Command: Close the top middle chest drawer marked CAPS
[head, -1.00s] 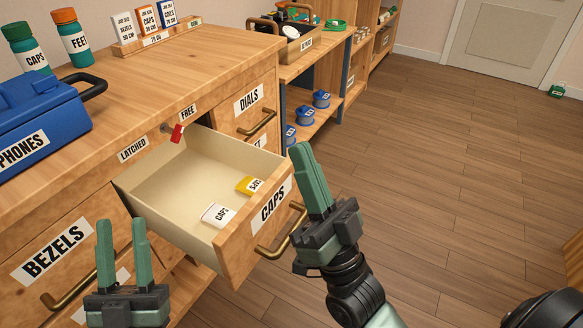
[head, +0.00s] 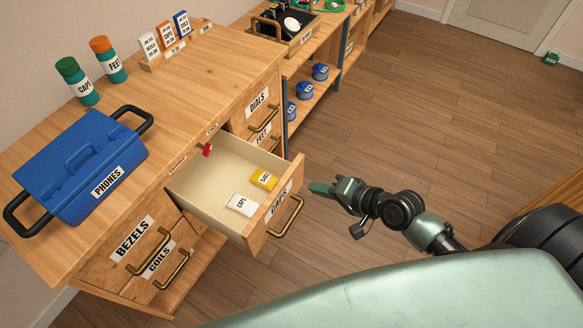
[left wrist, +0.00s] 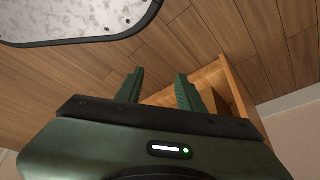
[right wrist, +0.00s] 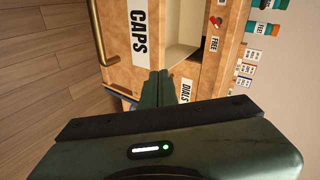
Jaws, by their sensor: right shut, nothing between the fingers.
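The CAPS drawer (head: 278,207) is pulled well out of the wooden chest (head: 205,75). A white packet (head: 240,204) and a yellow packet (head: 264,180) lie inside it. Its brass handle (head: 288,218) is on the front. A red latch lever (head: 207,149) sits above the opening. My right gripper (head: 312,188) is shut and empty, just right of the drawer front's far end, apart from the handle. The right wrist view shows the shut fingers (right wrist: 158,76) by the CAPS front (right wrist: 142,55). My left gripper (left wrist: 158,76) is open and empty, outside the head view.
A blue PHONES case (head: 80,165) and two bottles (head: 108,60) stand on the chest top. The BEZELS drawer (head: 132,240) and the DIALS drawer (head: 258,103) are closed. Floor at right is open.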

